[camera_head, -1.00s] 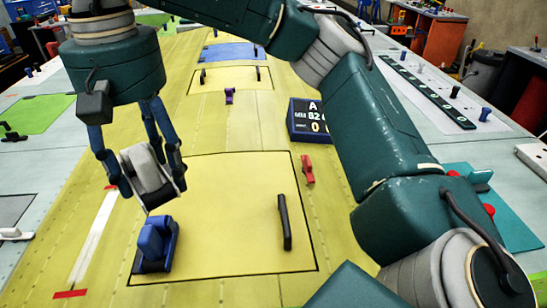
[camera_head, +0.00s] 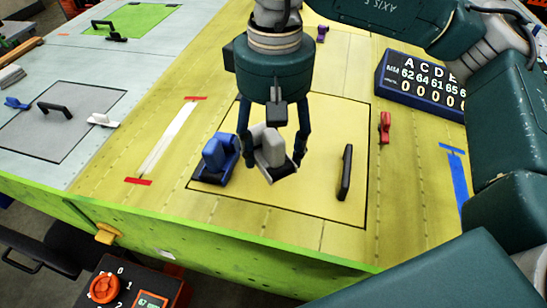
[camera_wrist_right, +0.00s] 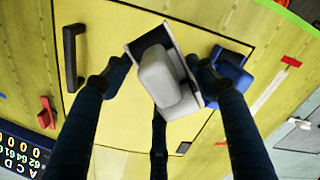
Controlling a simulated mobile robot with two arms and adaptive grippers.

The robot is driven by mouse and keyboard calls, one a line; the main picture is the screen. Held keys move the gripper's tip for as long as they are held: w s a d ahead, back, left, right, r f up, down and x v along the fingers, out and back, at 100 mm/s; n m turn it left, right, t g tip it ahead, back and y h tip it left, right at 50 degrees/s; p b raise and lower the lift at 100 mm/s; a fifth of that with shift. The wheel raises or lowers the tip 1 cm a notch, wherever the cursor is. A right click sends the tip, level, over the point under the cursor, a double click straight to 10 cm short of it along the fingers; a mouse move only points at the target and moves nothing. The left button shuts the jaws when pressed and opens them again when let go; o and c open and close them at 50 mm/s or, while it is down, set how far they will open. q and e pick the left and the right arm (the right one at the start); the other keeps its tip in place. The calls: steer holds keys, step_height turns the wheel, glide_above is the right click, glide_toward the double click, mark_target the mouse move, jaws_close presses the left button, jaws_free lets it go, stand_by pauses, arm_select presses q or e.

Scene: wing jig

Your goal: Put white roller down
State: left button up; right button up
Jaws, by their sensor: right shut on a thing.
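The white roller (camera_head: 269,150) is a pale block-like tool with a dark underside. My right gripper (camera_head: 272,160) is shut on it, with fingers on both sides. It is over the yellow panel (camera_head: 320,130), just right of the blue roller (camera_head: 216,157). In the right wrist view the white roller (camera_wrist_right: 165,80) sits tilted between the fingers, and the blue roller (camera_wrist_right: 231,65) is close beside it. I cannot tell whether the white roller touches the panel. My left gripper is not in view.
A black handle (camera_head: 345,172) stands on the panel to the right, with a red clamp (camera_head: 385,127) beyond it. A dark letter-and-number board (camera_head: 422,84) is at the right. A white strip with red ends (camera_head: 168,140) lies left. The panel's front part is clear.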

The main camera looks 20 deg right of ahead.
mark_target(273, 164)
steer(key=shift+f, duration=0.7)
step_height(273, 164, down, 3)
steer(key=shift+f+p, duration=0.2)
steer(key=shift+p, duration=0.4)
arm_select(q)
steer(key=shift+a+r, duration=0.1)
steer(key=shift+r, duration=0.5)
arm_select(e)
steer(key=shift+f, duration=0.15)
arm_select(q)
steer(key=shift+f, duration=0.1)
arm_select(e)
steer(key=shift+a+f, duration=0.1)
steer(key=shift+f+b, duration=0.1)
steer(key=shift+b, duration=0.2)
steer(key=o, duration=1.1)
